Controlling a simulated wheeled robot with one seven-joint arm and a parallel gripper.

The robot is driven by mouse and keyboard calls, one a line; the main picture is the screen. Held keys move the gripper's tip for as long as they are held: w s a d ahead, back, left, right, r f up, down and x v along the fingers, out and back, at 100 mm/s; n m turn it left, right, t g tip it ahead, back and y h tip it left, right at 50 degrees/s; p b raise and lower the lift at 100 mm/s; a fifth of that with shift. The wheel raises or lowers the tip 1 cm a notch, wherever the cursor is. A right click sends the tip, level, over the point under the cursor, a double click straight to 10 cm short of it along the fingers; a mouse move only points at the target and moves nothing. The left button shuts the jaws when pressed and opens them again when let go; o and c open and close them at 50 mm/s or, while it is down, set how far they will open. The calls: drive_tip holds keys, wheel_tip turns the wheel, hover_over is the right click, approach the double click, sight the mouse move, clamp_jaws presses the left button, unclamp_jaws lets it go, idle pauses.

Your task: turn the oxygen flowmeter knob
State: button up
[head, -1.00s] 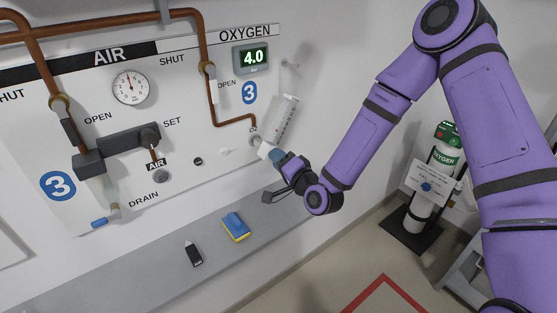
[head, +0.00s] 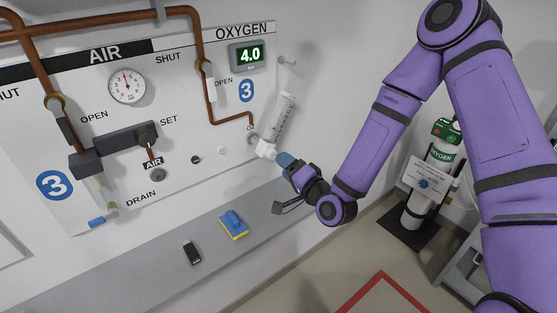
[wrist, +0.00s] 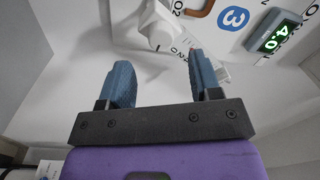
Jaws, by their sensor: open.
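The oxygen flowmeter (head: 282,117) is a clear graduated tube on the wall panel below the OXYGEN label, leaning in the picture. Its white knob (head: 265,149) is at the lower end, and in the wrist view the white knob (wrist: 160,30) lies beyond the fingertips. My gripper (head: 281,158) is just right of and below the knob, apart from it. In the wrist view my gripper (wrist: 163,68) has its two blue fingers spread with nothing between them. The right finger hides part of the flowmeter there.
The oxygen display (head: 249,56) reads 4.0. A grey ledge (head: 145,260) under the panel holds a blue and yellow sponge (head: 234,226) and a dark marker-like object (head: 192,252). An oxygen cylinder (head: 430,185) stands right, behind my arm.

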drive_tip(key=v, duration=0.6)
drive_tip(key=shift+w, duration=0.15)
drive_tip(key=d+r+n+g+h, duration=0.5)
drive_tip(key=d+r+n+h, duration=0.3)
drive_tip(key=d+r, duration=0.55)
drive_tip(key=s+d+r+g+h, duration=0.1)
drive_tip(key=s+d+r, duration=0.1)
drive_tip(key=s+r, duration=0.3)
drive_tip(key=s+d+r+m+g, duration=0.1)
drive_tip(key=s+r, duration=0.4)
drive_tip(key=s, duration=0.6)
drive_tip(key=s+d+r+g+h, duration=0.1)
drive_tip(key=s+d+r+g, duration=0.1)
drive_tip(key=s+d+r, duration=0.2)
drive_tip(key=s+d, duration=0.1)
drive_tip(key=s, duration=0.2)
drive_tip(key=shift+s+r+g+h, duration=0.3)
drive_tip(key=shift+s+r+g, duration=0.1)
idle(1.7)
